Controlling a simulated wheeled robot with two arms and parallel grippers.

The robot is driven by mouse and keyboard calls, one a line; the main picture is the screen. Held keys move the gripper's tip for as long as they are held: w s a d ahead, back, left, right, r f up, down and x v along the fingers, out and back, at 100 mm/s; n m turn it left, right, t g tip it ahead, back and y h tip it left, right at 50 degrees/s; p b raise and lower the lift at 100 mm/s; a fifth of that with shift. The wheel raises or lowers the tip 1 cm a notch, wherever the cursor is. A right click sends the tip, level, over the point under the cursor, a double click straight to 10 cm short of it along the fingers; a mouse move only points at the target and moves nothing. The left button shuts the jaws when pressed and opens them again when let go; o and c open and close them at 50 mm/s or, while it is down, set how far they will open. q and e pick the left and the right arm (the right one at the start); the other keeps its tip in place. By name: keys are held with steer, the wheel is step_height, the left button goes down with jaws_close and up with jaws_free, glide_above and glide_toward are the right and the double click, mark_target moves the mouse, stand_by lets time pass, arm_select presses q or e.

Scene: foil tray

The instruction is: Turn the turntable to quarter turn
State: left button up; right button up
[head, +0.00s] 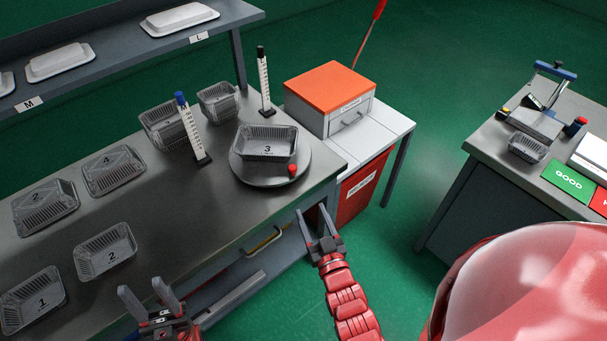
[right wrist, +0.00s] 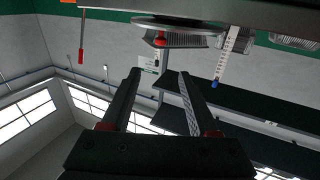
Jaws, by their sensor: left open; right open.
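The round grey turntable (head: 243,171) stands near the right end of the long steel table. A foil tray marked 3 (head: 267,142) sits on it. A red knob (head: 292,169) is on its front right rim. In the right wrist view the turntable (right wrist: 170,26) shows from its side, with the red knob (right wrist: 160,39) at its edge. My right gripper (head: 317,219) is open and empty, in front of the table edge and apart from the turntable. It also shows open in the right wrist view (right wrist: 158,75). My left gripper (head: 144,294) is open and empty at the table's front edge.
Two upright measuring posts, one blue-topped (head: 190,130) and one black-topped (head: 264,82), stand by the turntable. Several foil trays lie to the left, such as tray 4 (head: 113,171). An orange-lidded box (head: 330,98) stands to the right. A bench (head: 500,160) stands further right.

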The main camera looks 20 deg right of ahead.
mark_target(294, 170)
steer(key=w+p, duration=0.1)
steer(key=w, duration=0.4)
steer(key=w+p, duration=0.2)
steer(key=w, duration=0.3)
steer(key=w+p, duration=0.1)
steer(key=w, duration=0.5)
steer(key=shift+w+d+f+p, duration=0.1)
steer(key=shift+d+p, duration=0.2)
steer(key=shift+p, duration=0.05)
steer(key=shift+w, duration=0.7)
steer(key=shift+f, duration=0.1)
jaws_close()
